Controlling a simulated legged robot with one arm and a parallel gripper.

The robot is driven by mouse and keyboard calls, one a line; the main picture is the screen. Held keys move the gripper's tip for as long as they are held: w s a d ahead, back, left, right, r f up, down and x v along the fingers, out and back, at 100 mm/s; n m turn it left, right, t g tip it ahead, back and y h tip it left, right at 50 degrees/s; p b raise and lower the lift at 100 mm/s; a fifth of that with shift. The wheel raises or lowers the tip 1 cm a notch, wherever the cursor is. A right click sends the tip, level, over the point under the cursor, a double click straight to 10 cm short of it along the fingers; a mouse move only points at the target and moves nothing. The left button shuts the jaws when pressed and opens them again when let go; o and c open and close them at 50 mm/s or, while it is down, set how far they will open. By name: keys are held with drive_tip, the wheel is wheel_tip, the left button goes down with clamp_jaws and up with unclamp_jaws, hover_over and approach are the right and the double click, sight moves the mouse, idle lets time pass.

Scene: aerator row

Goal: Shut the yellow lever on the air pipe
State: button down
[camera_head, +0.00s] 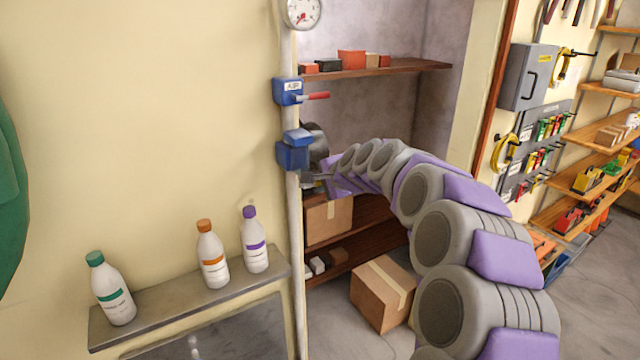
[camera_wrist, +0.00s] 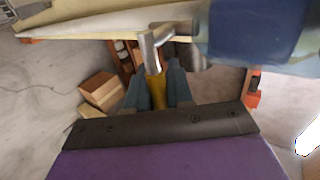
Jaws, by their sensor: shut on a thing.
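The pale vertical air pipe (camera_head: 294,225) carries two blue valve bodies. The lower blue valve (camera_head: 293,155) is beside my gripper (camera_head: 315,180), which reaches in from the right. In the wrist view, the yellow lever (camera_wrist: 156,90) lies between the two fingers of my gripper (camera_wrist: 157,78), which is shut on it. The lever's metal stem (camera_wrist: 147,50) runs up toward the blue valve body (camera_wrist: 250,35). In the head view the yellow lever cannot be made out behind my gripper.
An upper blue valve (camera_head: 288,92) has a red lever (camera_head: 316,96) pointing right. A pressure gauge (camera_head: 302,13) is above. A ledge (camera_head: 180,305) with three bottles is at lower left. A cardboard box (camera_head: 382,292) stands on the floor near wooden shelves (camera_head: 375,70).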

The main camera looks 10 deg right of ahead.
drive_tip(key=shift+f, duration=0.1)
idle(0.3)
drive_tip(key=c, duration=1.1)
unclamp_jaws()
drive_tip(key=shift+w, duration=0.1)
drive_tip(key=shift+a, duration=0.1)
drive_tip(key=v, duration=1.7)
drive_tip(key=shift+s+b, duration=0.25)
drive_tip(key=shift+b, duration=0.15)
